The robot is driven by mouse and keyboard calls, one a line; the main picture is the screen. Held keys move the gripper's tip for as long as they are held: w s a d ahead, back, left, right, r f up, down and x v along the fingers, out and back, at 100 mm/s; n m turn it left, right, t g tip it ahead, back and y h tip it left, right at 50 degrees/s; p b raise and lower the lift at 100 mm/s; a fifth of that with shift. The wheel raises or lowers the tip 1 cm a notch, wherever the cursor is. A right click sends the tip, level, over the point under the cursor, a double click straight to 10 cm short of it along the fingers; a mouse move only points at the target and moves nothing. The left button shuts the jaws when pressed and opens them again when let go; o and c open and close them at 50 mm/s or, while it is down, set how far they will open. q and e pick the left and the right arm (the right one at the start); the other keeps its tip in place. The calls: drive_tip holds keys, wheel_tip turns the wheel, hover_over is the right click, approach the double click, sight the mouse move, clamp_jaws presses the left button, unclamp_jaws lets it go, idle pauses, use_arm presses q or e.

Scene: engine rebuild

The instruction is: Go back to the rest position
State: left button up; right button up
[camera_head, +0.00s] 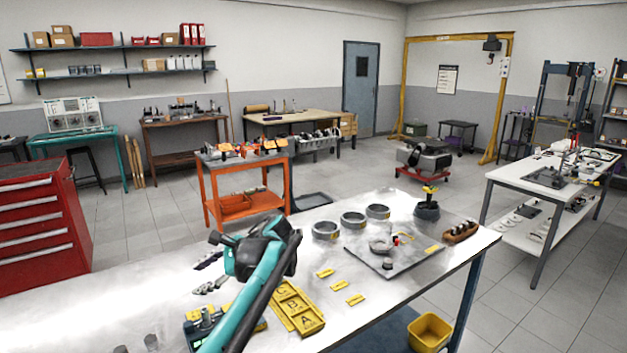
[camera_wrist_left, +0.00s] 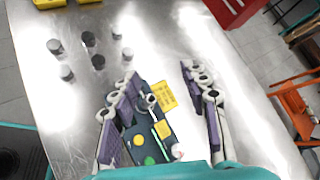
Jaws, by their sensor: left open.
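My left gripper (camera_head: 258,250) is raised over the metal workbench (camera_head: 130,290) in the head view, with my teal arm rising from the bottom edge. In the left wrist view the left gripper (camera_wrist_left: 160,76) has its two purple-padded fingers spread apart, with nothing held between them. A dark device (camera_wrist_left: 145,140) with green and yellow buttons and a yellow tag shows below and between the fingers. My right gripper is not in view.
Several small cylinders (camera_wrist_left: 88,39) stand on the bench. Yellow lettered trays (camera_head: 298,308), metal rings (camera_head: 352,219) and a grey plate (camera_head: 385,258) also lie there. A red drawer cabinet (camera_head: 45,215) and an orange cart (camera_head: 238,185) stand beyond. The bench's left part is mostly clear.

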use_arm(q)
drive_tip(key=s+d+f+n+t+h, duration=0.1)
drive_tip(key=s+d+f+n+h, duration=0.2)
drive_tip(key=s, duration=0.6)
drive_tip(key=s+d+f+n+t+h, duration=0.2)
drive_tip(key=s+d+f+n+h, duration=0.1)
drive_tip(key=s+f, duration=0.4)
drive_tip(key=s+d+f+n+t+h, duration=0.2)
drive_tip(key=s+d+f+n+h, duration=0.1)
drive_tip(key=s, duration=1)
drive_tip(key=f+n+h, duration=0.1)
drive_tip(key=f+n, duration=0.1)
drive_tip(key=n, duration=0.1)
drive_tip(key=shift+d+n+h, duration=0.3)
drive_tip(key=shift+n+h, duration=0.1)
idle(0.9)
